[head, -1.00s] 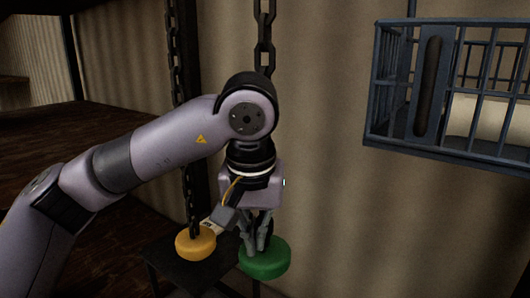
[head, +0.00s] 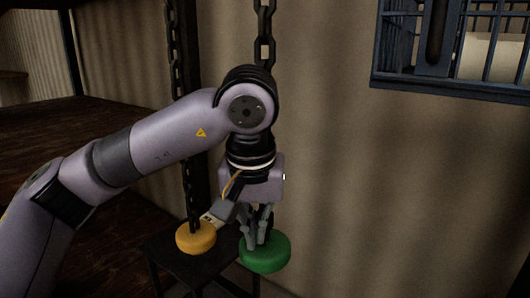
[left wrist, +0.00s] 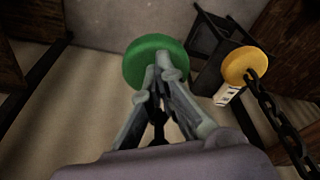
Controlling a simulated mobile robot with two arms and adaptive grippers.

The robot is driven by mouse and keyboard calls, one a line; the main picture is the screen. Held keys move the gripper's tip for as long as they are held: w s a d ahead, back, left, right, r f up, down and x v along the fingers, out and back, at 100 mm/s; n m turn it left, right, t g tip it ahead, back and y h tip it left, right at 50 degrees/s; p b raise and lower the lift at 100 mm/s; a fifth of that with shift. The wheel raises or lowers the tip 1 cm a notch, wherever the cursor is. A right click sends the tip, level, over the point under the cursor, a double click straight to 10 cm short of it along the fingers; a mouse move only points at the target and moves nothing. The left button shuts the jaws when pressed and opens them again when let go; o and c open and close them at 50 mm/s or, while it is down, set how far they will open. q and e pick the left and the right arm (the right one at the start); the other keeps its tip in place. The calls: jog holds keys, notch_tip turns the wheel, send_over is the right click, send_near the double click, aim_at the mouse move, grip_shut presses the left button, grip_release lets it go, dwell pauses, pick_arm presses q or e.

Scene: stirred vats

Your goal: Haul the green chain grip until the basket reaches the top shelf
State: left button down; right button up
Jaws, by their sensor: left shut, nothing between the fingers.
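The green chain grip (head: 266,256) is a round green disc hanging low in the middle of the head view. It also shows in the left wrist view (left wrist: 146,62). My left gripper (head: 257,240) is shut just above the disc, its fingertips together. In the left wrist view its fingertips (left wrist: 166,72) overlap the disc's edge; I cannot tell if they touch it. A dark chain (head: 264,40) comes down from above and goes behind my arm. The blue-grey barred basket (head: 440,88) hangs at the upper right, its top cut off by the frame. My right gripper is not in view.
A yellow-orange disc grip (head: 195,238) with a pale tag hangs on a second chain (head: 175,60), left of the green one. A dark stand (head: 180,262) is below it. Wooden shelving (head: 90,125) is on the left. The wall at right is clear below the basket.

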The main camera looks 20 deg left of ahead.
aim_at(257, 272)
pick_arm(q)
jog(key=shift+f, duration=0.15)
dwell(0.3)
jog(key=b+x, duration=0.2)
jog(key=x, duration=0.1)
jog(key=s+b+x, duration=0.1)
jog(key=b+x, duration=0.2)
jog(key=s+b+x, duration=0.1)
jog(key=b+x, duration=0.2)
jog(key=shift+w+d+f, duration=0.1)
jog(key=shift+f, duration=0.15)
jog(key=p+v, duration=0.2)
jog(key=v, duration=0.1)
jog(key=w+p+v, duration=0.1)
jog(key=p+v, duration=0.2)
jog(key=w+p+v, duration=0.1)
jog(key=p+v, duration=0.1)
jog(key=v, duration=0.1)
jog(key=shift+r+p, duration=0.4)
jog(key=shift+r, duration=0.05)
jog(key=shift+f, duration=0.1)
dwell(1.3)
